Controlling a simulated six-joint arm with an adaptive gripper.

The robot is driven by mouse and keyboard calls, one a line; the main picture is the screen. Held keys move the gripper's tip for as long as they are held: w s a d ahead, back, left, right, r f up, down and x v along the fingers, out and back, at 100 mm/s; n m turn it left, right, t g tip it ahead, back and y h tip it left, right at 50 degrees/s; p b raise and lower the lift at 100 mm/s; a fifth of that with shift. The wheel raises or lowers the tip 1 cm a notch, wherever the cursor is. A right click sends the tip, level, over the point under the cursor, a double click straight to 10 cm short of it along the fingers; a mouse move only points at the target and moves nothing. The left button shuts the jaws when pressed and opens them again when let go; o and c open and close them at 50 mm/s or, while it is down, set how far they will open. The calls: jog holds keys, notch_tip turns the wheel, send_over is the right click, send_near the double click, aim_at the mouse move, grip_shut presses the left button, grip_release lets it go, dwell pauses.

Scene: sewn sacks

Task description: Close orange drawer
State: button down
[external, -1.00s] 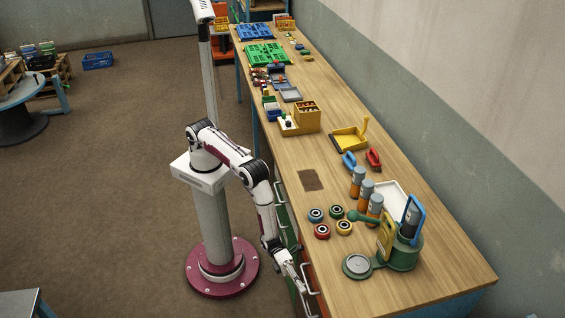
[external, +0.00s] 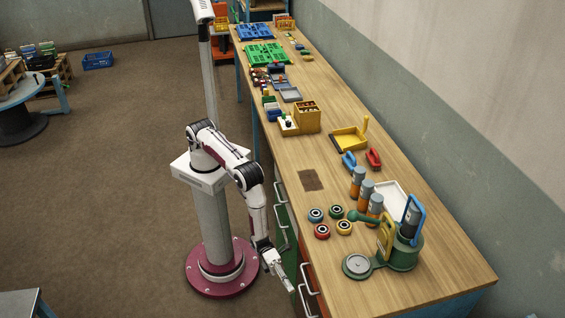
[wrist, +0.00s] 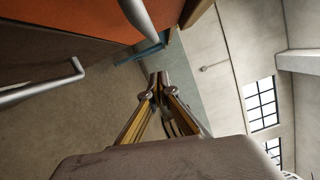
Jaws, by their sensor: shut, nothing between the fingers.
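The orange drawer (external: 307,272) is in the bench's front side, low at the right in the external view. Its front also fills the top left of the wrist view (wrist: 70,18), with a metal bar handle (wrist: 138,18) nearby. How far it stands out from the bench, if at all, I cannot tell. My gripper (external: 290,288) is low beside the bench front, left of the orange drawer and apart from its handles. In the wrist view my gripper (wrist: 159,78) has its fingertips together, with nothing between them.
A green drawer (external: 282,215) with bar handles is farther along the bench front. Another bar handle (wrist: 45,82) shows at the left of the wrist view. The bench top (external: 420,275) carries tools, rollers and boxes. The brown floor (external: 120,180) left of my arm is clear.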

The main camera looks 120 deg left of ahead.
jog(key=v, duration=0.8)
jog(key=shift+d, duration=0.1)
dwell(0.7)
